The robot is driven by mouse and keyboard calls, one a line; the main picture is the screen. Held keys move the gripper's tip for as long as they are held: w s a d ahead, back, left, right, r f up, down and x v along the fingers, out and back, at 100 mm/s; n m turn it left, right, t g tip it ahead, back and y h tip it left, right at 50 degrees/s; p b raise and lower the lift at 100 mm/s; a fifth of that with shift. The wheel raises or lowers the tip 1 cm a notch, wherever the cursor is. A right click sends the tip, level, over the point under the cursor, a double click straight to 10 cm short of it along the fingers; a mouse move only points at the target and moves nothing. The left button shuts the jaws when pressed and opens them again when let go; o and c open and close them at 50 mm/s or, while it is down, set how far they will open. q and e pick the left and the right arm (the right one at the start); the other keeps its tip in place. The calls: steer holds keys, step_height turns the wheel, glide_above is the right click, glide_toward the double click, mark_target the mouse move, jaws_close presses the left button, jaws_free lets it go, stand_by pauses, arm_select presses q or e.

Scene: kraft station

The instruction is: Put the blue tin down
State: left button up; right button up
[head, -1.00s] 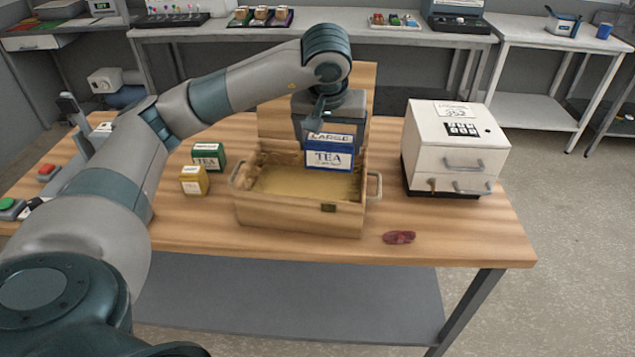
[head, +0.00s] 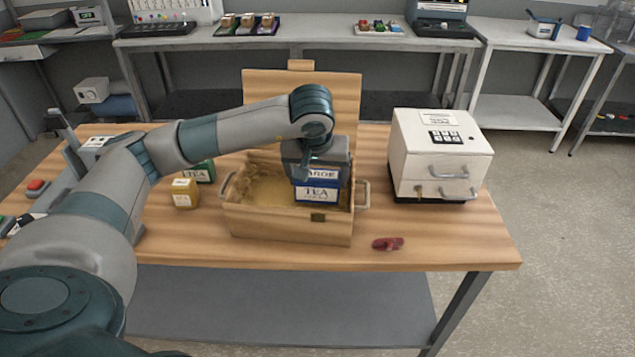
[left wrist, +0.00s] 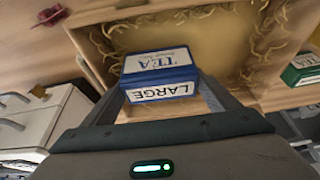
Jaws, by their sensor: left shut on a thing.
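The blue tin (head: 317,194) carries white labels reading TEA and LARGE. My left gripper (head: 317,172) is shut on it and holds it upright inside the right part of the open wooden crate (head: 285,226). In the left wrist view the tin (left wrist: 160,75) sits between the two fingers of the gripper (left wrist: 165,98), over the straw lining. I cannot tell whether its underside touches the crate's bottom. My right gripper is not in view.
A yellow tin (head: 185,194) and a green tin (head: 205,171) stand left of the crate, the green one partly behind my arm. A white drawer box (head: 435,155) stands to the right. A dark red object (head: 388,243) lies near the front edge.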

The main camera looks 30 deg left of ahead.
arm_select(q)
steer(key=shift+f, duration=1.2)
steer(key=o, duration=0.9)
steer(key=shift+c, duration=0.2)
steer(key=shift+o, duration=0.4)
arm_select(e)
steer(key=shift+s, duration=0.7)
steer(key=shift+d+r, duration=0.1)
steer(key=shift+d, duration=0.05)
